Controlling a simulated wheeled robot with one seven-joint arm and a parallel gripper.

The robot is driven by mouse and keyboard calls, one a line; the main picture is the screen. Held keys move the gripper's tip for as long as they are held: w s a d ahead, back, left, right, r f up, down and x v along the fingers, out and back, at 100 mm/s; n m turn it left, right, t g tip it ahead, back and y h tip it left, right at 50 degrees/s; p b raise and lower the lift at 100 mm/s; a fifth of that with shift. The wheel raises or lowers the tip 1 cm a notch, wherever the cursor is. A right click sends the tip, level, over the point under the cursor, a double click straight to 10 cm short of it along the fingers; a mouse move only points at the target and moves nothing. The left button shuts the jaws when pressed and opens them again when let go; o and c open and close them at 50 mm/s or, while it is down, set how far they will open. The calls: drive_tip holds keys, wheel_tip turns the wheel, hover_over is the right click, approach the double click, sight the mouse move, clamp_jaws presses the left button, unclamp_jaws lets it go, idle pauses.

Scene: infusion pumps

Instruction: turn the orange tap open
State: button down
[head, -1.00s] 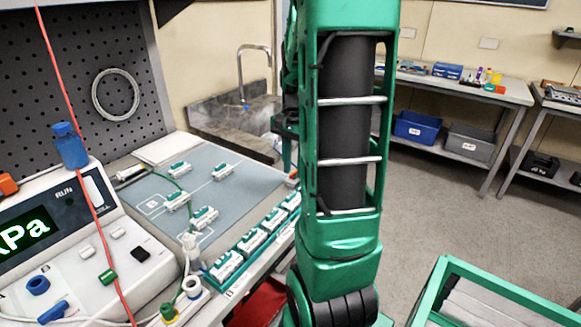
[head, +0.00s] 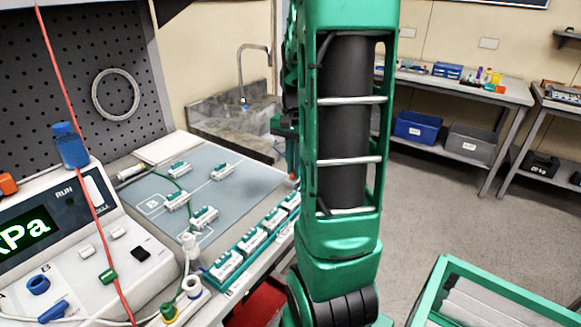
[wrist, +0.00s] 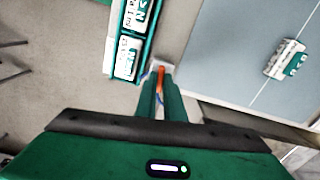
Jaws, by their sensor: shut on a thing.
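The orange tap (wrist: 161,72) shows in the wrist view as a small orange piece against a pale body at the end of the green rack. My gripper (wrist: 160,88) is shut on it, with its two green fingers on either side of the orange part. The fingers and the gripper body hide much of the tap, so I cannot tell its turn angle. In the head view my arm hides most of the gripper and the tap at the bench's right edge.
A green rack of labelled white modules (head: 252,240) runs along the bench edge. More modules sit on the grey mat (head: 245,185). The pump console (head: 75,255) with a red line stands at left. A sink (head: 215,118) lies behind. Open floor is at right.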

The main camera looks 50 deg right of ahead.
drive_tip(key=n, duration=0.4)
drive_tip(key=shift+w, duration=0.15)
drive_tip(key=shift+n, duration=2.1)
drive_tip(key=c, duration=1.9)
unclamp_jaws()
drive_tip(key=shift+w, duration=0.1)
drive_tip(key=shift+o, duration=0.2)
wheel_tip(320, 180, up, 11)
drive_tip(key=shift+a+f, duration=0.1)
drive_tip(key=shift+f, duration=0.05)
